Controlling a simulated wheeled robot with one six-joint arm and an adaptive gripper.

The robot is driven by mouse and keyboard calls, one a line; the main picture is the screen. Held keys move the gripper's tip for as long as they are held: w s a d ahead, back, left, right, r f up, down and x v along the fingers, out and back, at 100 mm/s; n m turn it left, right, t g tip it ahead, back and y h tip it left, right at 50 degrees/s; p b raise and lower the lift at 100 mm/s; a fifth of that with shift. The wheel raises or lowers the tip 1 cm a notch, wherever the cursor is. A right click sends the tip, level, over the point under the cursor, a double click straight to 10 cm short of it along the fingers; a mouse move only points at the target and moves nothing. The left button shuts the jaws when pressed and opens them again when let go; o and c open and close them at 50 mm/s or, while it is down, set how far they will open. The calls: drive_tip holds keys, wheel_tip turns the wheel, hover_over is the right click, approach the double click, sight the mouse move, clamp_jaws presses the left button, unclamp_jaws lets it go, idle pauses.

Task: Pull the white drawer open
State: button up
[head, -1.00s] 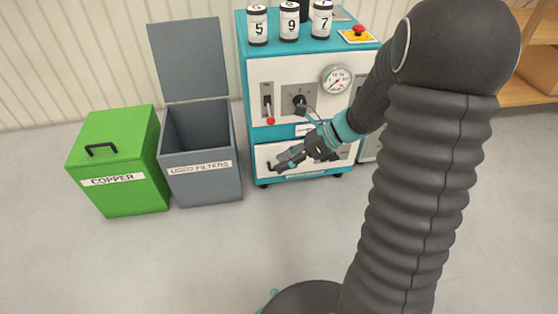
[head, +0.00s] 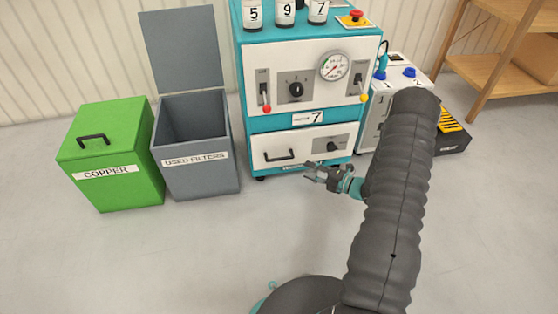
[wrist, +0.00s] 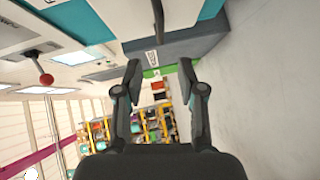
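The white drawer (head: 300,146) is the lower front panel of the teal and white machine. It looks closed, with a black bar handle (head: 280,156) on its left half and a dark knob on its right. My gripper (head: 309,173) is in front of the drawer's lower edge, to the right of and lower than the handle in the head view, apart from it. In the wrist view my gripper (wrist: 160,68) has its two fingers spread with nothing between them. A dark bar that looks like the handle (wrist: 158,20) shows beyond the fingertips.
A grey open-lidded bin (head: 197,177) labelled used filters and a green copper bin (head: 110,180) stand left of the machine. The machine's upper panel has a gauge (head: 335,66) and levers. Floor in front is clear. A wooden shelf (head: 500,55) stands at right.

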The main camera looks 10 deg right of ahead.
sight(279, 159)
drive_tip(key=b+x, duration=0.1)
drive_tip(key=x, duration=1.2)
drive_tip(key=shift+w+a, duration=0.2)
drive_tip(key=shift+w, duration=0.1)
clamp_jaws()
